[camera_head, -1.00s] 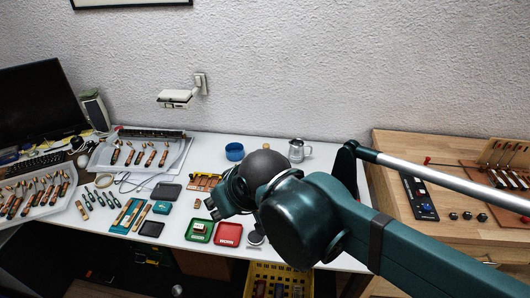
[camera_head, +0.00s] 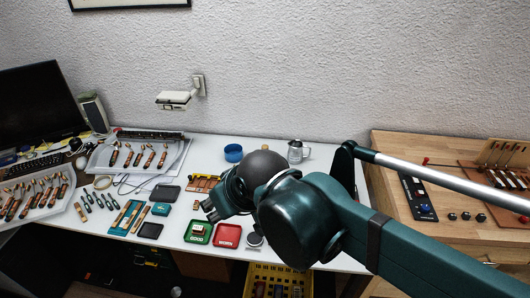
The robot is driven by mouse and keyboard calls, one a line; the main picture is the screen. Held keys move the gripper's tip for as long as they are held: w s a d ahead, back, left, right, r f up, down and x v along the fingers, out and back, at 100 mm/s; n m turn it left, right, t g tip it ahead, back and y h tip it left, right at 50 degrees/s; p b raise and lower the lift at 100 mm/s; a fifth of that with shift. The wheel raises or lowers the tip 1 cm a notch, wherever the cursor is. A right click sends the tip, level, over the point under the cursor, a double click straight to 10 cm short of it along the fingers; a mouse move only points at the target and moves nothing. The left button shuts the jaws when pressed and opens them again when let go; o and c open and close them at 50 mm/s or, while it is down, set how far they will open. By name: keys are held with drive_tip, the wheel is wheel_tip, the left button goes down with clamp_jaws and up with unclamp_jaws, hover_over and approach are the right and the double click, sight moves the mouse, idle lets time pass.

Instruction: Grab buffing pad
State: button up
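I cannot tell for sure which item is the buffing pad. Candidates are a dark flat square pad (camera_head: 166,193), a smaller dark pad (camera_head: 150,230), and a small teal block (camera_head: 161,209), all lying on the white table left of my gripper. A round dark-topped item (camera_head: 255,240) lies right of the red tray, partly hidden by my arm. My gripper (camera_head: 209,211) is above the table, just behind the green tray, pointing left. It is small and dark here, so its opening is unclear. No held object shows.
A green tray (camera_head: 187,237) and a red tray (camera_head: 218,243) sit near the front edge. A blue round container (camera_head: 233,153) and a metal jug (camera_head: 296,151) stand at the back. Tools and clear trays crowd the left. A yellow crate (camera_head: 251,285) is below the edge.

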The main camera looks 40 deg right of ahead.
drive_tip(key=w+d+r+n+g, duration=0.1)
drive_tip(key=w+d+r+n, duration=0.2)
drive_tip(key=w, duration=0.5)
drive_tip(key=w+d+r+n+g, duration=0.1)
drive_tip(key=w+d+r, duration=0.1)
drive_tip(key=w+d, duration=0.5)
drive_tip(key=n+g+p, duration=0.2)
drive_tip(key=n+g, duration=0.3)
drive_tip(key=n, duration=0.6)
hover_over(265, 146)
drive_tip(key=f, duration=2.7)
drive_tip(key=shift+a+f, duration=0.1)
drive_tip(key=shift+a, duration=0.25)
drive_tip(key=shift+d+f, duration=0.35)
drive_tip(key=shift+f, duration=0.05)
drive_tip(key=shift+f, duration=1.3)
